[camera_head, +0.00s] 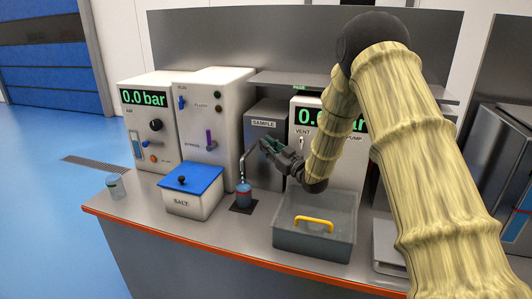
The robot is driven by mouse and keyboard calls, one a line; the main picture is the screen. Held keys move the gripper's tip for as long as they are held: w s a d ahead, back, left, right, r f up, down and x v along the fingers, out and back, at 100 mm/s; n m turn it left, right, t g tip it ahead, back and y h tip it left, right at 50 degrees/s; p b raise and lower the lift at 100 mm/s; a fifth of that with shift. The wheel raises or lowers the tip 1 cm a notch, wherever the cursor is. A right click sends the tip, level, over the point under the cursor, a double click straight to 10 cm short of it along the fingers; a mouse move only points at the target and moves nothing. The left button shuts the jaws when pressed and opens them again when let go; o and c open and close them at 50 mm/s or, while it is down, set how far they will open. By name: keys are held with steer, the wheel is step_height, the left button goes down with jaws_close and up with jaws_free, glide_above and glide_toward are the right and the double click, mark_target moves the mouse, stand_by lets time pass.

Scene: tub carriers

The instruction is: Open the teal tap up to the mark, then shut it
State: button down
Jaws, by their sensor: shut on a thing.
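The teal tap (267,143) is on the front of the grey box labelled SAMPLE, mostly hidden by my gripper. My gripper (266,148) is shut on the tap's handle. A thin metal spout (243,162) bends down to the left from the tap. A small cup (244,196) stands upright under the spout on a dark square pad (241,208). The liquid's exact level against the mark is too small to tell.
A grey tub (315,240) with a yellow handle stands right of the cup, below my arm. A white SALT box (192,200) with a blue lid is to the left. Gauge panels (148,120) line the back.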

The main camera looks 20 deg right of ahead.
steer(key=shift+s+d+f+m+t+b, duration=0.2)
steer(key=shift+s+d+m+t+b, duration=0.15)
steer(key=shift+m+t+b, duration=0.55)
steer(key=shift+d+r+b, duration=0.15)
steer(key=shift+r+b, duration=0.05)
steer(key=shift+b, duration=0.3)
steer(key=c, duration=1.7)
jaws_free()
steer(key=s+d, duration=0.1)
steer(key=s, duration=0.3)
steer(key=s+d, duration=0.2)
steer(key=s, duration=0.2)
steer(key=s+d, duration=0.1)
steer(key=s, duration=0.3)
steer(key=shift+s+d+f, duration=0.2)
steer(key=shift+s+d, duration=0.05)
